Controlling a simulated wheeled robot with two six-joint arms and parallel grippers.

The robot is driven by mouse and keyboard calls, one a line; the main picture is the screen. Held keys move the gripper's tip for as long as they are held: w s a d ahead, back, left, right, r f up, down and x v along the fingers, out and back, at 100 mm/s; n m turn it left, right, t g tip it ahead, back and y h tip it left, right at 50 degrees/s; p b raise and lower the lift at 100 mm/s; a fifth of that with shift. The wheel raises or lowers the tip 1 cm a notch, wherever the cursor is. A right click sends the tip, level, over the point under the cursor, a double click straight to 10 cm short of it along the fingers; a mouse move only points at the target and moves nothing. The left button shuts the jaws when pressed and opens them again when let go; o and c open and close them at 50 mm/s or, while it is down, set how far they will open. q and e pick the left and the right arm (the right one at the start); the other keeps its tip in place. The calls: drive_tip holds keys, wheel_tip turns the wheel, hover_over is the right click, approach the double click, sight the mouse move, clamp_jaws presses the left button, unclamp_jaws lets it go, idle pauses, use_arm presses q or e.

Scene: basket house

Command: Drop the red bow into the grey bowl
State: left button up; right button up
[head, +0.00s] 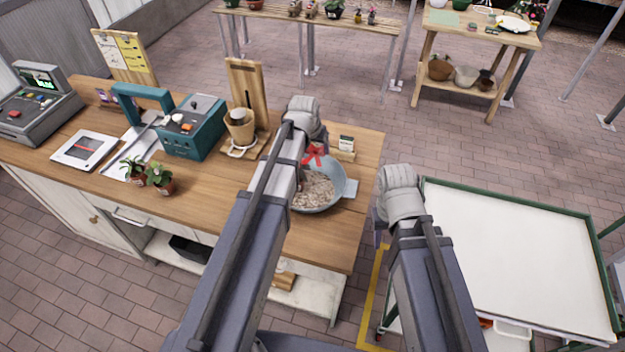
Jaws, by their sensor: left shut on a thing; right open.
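The red bow (314,155) shows just right of my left gripper (303,165), above the far side of the grey bowl. My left gripper is shut on the bow; its fingers are mostly hidden behind my own arm. The grey bowl (341,178) stands on the wooden counter near its right end and holds a pale, grainy filling. My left arm covers the bowl's left side. My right gripper (388,225) is open, off the counter's right end near the white-topped cart; its fingertips are largely hidden by my wrist.
The wooden counter (215,190) also bears a teal machine (195,128), a cash register (38,105), two small potted plants (158,178) and a small card stand (345,146) behind the bowl. A green-rimmed cart (520,255) with a bare white top stands at the right.

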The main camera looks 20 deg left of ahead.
use_arm(q)
drive_tip(key=shift+w, duration=0.3)
drive_tip(key=shift+s+f+b, duration=0.15)
drive_tip(key=shift+f+b, duration=0.25)
drive_tip(key=shift+b, duration=0.1)
wheel_tip(320, 180, down, 9)
drive_tip(key=b, duration=0.9)
use_arm(e)
wheel_tip(320, 180, down, 10)
drive_tip(key=shift+w, duration=0.25)
use_arm(q)
drive_tip(key=shift+f, duration=0.1)
drive_tip(key=shift+f+b, duration=0.55)
drive_tip(key=shift+b, duration=0.05)
drive_tip(key=o, duration=1.1)
drive_tip(key=shift+r, duration=0.1)
drive_tip(key=shift+o, duration=0.2)
use_arm(e)
drive_tip(key=shift+f, duration=0.5)
drive_tip(key=shift+r, duration=0.1)
